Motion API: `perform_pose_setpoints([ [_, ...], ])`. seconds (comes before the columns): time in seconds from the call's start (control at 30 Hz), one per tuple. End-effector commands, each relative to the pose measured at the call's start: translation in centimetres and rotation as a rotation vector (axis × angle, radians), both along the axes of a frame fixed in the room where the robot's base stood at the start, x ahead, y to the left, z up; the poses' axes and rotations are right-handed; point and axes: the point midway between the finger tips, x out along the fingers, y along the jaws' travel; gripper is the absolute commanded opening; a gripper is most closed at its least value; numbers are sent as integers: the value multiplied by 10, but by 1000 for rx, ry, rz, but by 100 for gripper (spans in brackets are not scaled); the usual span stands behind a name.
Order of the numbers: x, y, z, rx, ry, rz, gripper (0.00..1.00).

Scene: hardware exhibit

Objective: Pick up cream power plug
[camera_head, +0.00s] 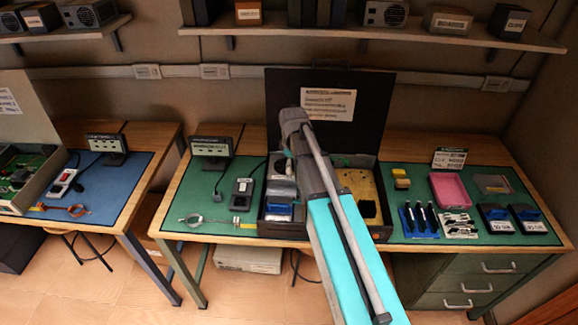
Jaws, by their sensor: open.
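My arm reaches up from the bottom over the open dark case (285,232) on the middle bench. My gripper (284,168) seems to hang down at the arm's far end, over the left part of the case. It is small and partly hidden by the arm, and I see nothing held in it. I cannot make out a cream power plug for certain. A small dark plug-like piece (217,192) on a cable lies on the green mat left of the case. The arm hides the middle of the case.
A switch box (242,193) and wire tool (205,220) lie left of the case. The case lid (370,105) stands upright behind. A loaded shelf (400,33) runs above.

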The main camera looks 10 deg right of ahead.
Motion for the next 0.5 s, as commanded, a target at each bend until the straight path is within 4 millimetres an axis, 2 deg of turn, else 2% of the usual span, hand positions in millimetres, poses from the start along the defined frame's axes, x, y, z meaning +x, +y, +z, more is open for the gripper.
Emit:
perform_pose_setpoints([
  [0.03,22,0,13,0,0,65,59],
  [0.2,58,-1,28,0,0,262,59],
  [0.33,73,-1,33,0,0,356,59],
  [0.5,79,-1,34,0,0,402,59],
])
